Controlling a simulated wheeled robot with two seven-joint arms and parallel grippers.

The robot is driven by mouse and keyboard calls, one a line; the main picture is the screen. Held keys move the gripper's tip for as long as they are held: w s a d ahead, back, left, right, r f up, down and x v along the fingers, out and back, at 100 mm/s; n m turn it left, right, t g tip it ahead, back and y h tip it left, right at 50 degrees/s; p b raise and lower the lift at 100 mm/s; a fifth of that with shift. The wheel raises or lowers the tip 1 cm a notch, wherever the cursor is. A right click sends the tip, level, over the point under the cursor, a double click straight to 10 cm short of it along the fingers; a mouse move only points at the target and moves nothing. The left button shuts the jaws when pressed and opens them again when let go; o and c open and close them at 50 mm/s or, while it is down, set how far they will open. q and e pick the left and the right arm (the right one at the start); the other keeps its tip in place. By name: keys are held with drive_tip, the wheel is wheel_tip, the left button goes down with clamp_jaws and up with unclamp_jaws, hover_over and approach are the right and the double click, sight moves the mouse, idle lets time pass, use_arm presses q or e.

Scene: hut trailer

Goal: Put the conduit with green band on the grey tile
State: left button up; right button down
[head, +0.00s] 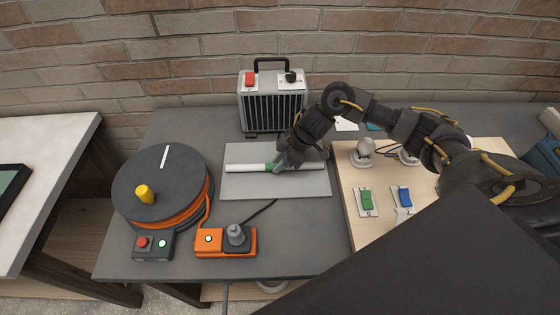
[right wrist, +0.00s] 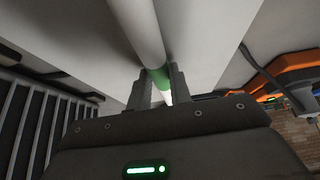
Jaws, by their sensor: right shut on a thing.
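The conduit with green band (head: 246,168) is a white tube lying lengthwise, left to right, over the grey tile (head: 290,187) in the head view. My right gripper (head: 276,165) is shut on it at the green band. In the right wrist view the conduit (right wrist: 138,30) runs between the two fingers (right wrist: 160,88), with the green band (right wrist: 158,77) between them. I cannot tell whether the conduit touches the tile or is held just above it. My left gripper is not in view.
A grey heater (head: 272,108) stands behind the tile. A cable reel (head: 165,188) is at the left, an orange socket block (head: 224,242) in front. A wooden board (head: 347,200) with switches and a bulb lies at the right. Bare table shows in front of the tile.

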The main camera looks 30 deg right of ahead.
drive_tip(key=shift+f, duration=0.2)
drive_tip(key=c, duration=1.3)
unclamp_jaws()
drive_tip(key=shift+r, duration=0.1)
drive_tip(key=shift+d+r, duration=0.1)
drive_tip(key=shift+r, duration=0.2)
drive_tip(key=b+v, duration=0.1)
drive_tip(key=v, duration=1)
drive_tip(key=shift+s+r, duration=0.15)
drive_tip(key=shift+r, duration=0.15)
